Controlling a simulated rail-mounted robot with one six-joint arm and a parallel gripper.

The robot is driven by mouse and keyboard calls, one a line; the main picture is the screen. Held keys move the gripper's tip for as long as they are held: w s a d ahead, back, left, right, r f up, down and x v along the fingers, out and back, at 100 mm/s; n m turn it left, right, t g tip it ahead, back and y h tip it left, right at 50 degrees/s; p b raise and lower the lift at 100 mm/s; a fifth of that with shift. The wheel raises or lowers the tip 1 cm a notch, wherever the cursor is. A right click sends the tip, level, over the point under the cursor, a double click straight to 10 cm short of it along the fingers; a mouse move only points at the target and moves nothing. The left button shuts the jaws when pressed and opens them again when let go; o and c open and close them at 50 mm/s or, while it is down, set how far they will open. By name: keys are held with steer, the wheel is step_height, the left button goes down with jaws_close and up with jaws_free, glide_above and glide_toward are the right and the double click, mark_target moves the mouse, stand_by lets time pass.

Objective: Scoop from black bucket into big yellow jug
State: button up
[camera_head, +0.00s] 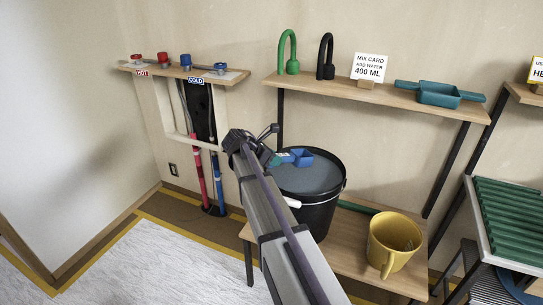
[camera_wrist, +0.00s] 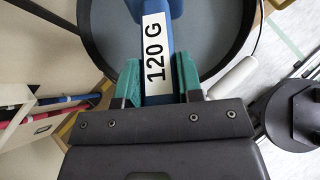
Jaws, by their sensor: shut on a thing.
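My gripper (camera_wrist: 158,78) is shut on the handle of a blue scoop (camera_wrist: 157,50) labelled "120 G". In the head view the scoop (camera_head: 298,157) is at the top of the black bucket (camera_head: 318,214), over the grey contents; I cannot tell whether it touches them. My gripper (camera_head: 273,160) is at the bucket's left rim. The bucket's rim also shows in the wrist view (camera_wrist: 88,42). The big yellow jug (camera_head: 393,247) stands upright on the low wooden shelf, right of the bucket, with its handle toward the front. The inside of the scoop is hard to make out.
An upper shelf (camera_head: 375,98) holds a green hooked tool (camera_head: 288,54), a black one (camera_head: 325,58), a mix card reading 400 ML (camera_head: 369,67) and a teal tray (camera_head: 440,94). Red and blue valves (camera_head: 161,59) sit left. A green ribbed rack (camera_head: 510,222) stands right.

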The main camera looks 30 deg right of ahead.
step_height(320, 180, down, 7)
steer(key=d+y+b, duration=0.1)
steer(key=d+b, duration=0.1)
steer(key=b, duration=0.3)
steer(key=shift+d, duration=0.25)
steer(key=shift+w+r, duration=0.1)
steer(key=shift+r, duration=0.05)
stand_by(0.6)
steer(key=r+p, duration=0.1)
steer(key=r+h, duration=0.1)
steer(key=r, duration=0.1)
steer(key=shift+a+r+p, duration=0.2)
steer(key=shift+a+p, duration=0.2)
steer(key=r+h, duration=0.1)
steer(key=a+r+h, duration=0.1)
steer(key=r+h, duration=0.1)
steer(key=shift+r, duration=0.2)
stand_by(1.1)
